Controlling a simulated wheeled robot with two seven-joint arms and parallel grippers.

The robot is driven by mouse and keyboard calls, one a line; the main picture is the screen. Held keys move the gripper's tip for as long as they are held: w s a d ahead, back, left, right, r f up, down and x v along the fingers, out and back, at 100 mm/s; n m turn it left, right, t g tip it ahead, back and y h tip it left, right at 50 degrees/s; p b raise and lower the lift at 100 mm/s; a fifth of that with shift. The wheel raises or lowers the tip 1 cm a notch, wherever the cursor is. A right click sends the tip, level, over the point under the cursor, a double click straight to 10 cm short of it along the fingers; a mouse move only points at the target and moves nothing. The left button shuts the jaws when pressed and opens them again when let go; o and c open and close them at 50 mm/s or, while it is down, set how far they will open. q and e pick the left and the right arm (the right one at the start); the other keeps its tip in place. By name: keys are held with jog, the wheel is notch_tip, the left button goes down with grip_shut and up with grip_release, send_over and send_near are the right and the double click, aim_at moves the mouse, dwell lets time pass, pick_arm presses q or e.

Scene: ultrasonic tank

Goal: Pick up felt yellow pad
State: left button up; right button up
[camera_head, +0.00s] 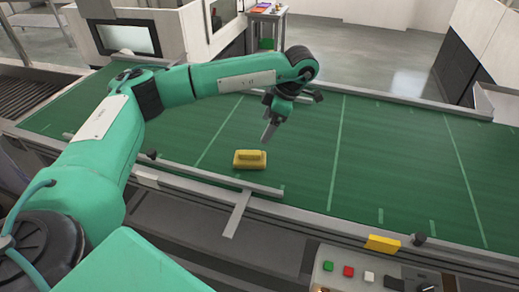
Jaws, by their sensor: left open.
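The felt yellow pad (250,159) lies on the green belt (397,170), close to its near rail. It is a small yellow block with a raised part on top. My left gripper (268,133) hangs over the belt just above and slightly right of the pad in the picture. It points down, is open and holds nothing. A gap shows between its fingertips and the pad. My right gripper is not in view.
A metal rail (215,179) runs along the belt's near edge. A control panel (360,272) with coloured buttons and a yellow block (382,243) are at the lower right. The belt to the right is clear. A small table (266,14) stands beyond the far edge.

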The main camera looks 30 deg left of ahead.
aim_at(251, 152)
pick_arm(q)
jog(key=s+f, duration=0.1)
jog(key=s+a+f, duration=0.1)
jog(key=f, duration=0.1)
jog(key=shift+a, duration=0.2)
jog(key=shift+w+x, duration=0.2)
jog(key=shift+x, duration=1.9)
jog(key=shift+s+a+f, duration=0.1)
jog(key=shift+f, duration=0.4)
jog(key=shift+p+x, duration=0.3)
jog(key=shift+x, duration=0.45)
jog(key=shift+p+x, duration=0.35)
jog(key=shift+x, duration=0.5)
jog(key=shift+a+f, duration=0.15)
jog(key=shift+f, duration=0.45)
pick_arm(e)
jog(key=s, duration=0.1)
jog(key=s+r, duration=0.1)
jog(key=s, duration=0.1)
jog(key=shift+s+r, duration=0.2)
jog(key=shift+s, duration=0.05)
